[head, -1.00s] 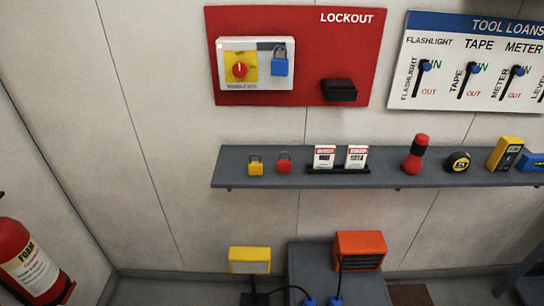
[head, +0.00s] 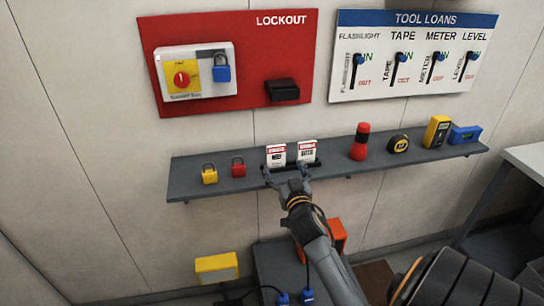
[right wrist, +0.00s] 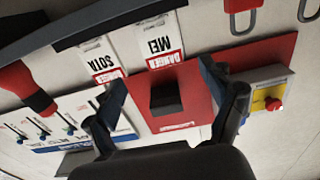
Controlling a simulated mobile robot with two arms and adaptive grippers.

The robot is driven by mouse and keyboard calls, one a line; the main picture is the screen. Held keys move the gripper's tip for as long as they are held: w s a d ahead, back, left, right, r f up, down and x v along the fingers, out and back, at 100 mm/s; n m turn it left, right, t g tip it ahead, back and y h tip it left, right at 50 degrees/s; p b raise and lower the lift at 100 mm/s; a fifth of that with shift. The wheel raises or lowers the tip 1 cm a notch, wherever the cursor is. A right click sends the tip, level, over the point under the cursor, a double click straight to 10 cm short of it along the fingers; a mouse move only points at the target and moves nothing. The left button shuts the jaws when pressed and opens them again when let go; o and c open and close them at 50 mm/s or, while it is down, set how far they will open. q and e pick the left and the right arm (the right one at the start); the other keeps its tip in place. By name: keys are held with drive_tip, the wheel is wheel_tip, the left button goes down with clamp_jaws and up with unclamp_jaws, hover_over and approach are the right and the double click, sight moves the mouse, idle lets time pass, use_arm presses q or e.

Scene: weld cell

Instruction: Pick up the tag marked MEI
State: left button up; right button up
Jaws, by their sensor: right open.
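The tag marked MEI (head: 276,156) is a white card with a red band, upright in a dark holder on the shelf. It also shows upside down in the right wrist view (right wrist: 157,42). The tag marked SOTA (head: 307,151) stands close to its right in the head view, and on its left in the right wrist view (right wrist: 98,55). My right gripper (head: 285,173) is open and empty, just in front of and slightly below the tags. In the right wrist view its spread fingers (right wrist: 162,82) appear apart from both tags. My left gripper is out of view.
The grey shelf (head: 335,163) also holds a yellow padlock (head: 209,174), a red padlock (head: 238,167), a red flashlight (head: 360,142), a tape measure (head: 398,144) and a yellow meter (head: 437,131). The red lockout board (head: 235,100) hangs above.

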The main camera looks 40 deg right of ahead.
sight(277, 153)
drive_tip(key=x, duration=0.3)
drive_tip(key=shift+w, duration=0.25)
drive_tip(key=shift+w+d+r+p, duration=0.15)
drive_tip(key=shift+w+d+p, duration=0.1)
drive_tip(key=shift+w+p, duration=0.25)
drive_tip(key=p+x, duration=0.1)
drive_tip(key=x, duration=0.2)
drive_tip(key=shift+w, duration=0.2)
drive_tip(key=shift+w+d, duration=0.25)
drive_tip(key=shift+w, duration=0.15)
drive_tip(key=shift+s, duration=0.1)
drive_tip(key=shift+c, duration=1.3)
drive_tip(key=c, duration=0.9)
